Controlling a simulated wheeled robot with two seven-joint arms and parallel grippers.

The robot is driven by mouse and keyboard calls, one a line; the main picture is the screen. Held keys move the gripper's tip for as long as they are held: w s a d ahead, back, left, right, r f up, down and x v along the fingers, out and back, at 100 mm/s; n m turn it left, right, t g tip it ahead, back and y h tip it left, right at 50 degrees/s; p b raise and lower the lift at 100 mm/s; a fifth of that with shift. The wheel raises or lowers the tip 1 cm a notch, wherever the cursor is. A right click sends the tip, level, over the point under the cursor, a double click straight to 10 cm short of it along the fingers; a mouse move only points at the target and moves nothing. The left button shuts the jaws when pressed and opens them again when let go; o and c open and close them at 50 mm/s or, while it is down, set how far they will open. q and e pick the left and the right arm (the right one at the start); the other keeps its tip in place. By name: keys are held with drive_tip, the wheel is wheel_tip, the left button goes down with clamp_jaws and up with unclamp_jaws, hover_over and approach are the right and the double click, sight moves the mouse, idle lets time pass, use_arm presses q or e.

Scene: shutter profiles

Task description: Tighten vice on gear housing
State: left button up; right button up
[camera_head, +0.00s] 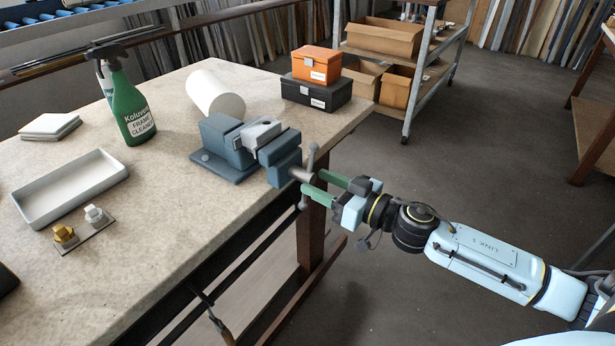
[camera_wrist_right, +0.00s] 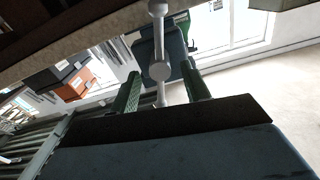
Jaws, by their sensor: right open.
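The blue-grey vice (camera_head: 230,157) is mounted near the right edge of the table in the head view. A light grey gear housing (camera_head: 260,133) sits between its jaws. The vice handle, a grey bar with a round hub (camera_head: 303,175), sticks out past the table edge and stands roughly upright. It also shows in the right wrist view as a pale bar with its hub (camera_wrist_right: 160,71). My right gripper (camera_head: 325,187) is open, its green fingers pointing at the handle. In the wrist view the fingers lie on either side of the handle, apart from it. My left gripper is not in view.
A green spray bottle (camera_head: 127,100), a white roll (camera_head: 215,92), an orange box (camera_head: 317,63) on a black box (camera_head: 316,93), and a white tray (camera_head: 70,187) stand on the table. A small plate with gold and silver fittings (camera_head: 84,235) lies in front. Open floor lies right of the table.

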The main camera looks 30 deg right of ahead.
sight(307, 177)
drive_tip(key=shift+x, duration=1.9)
clamp_jaws()
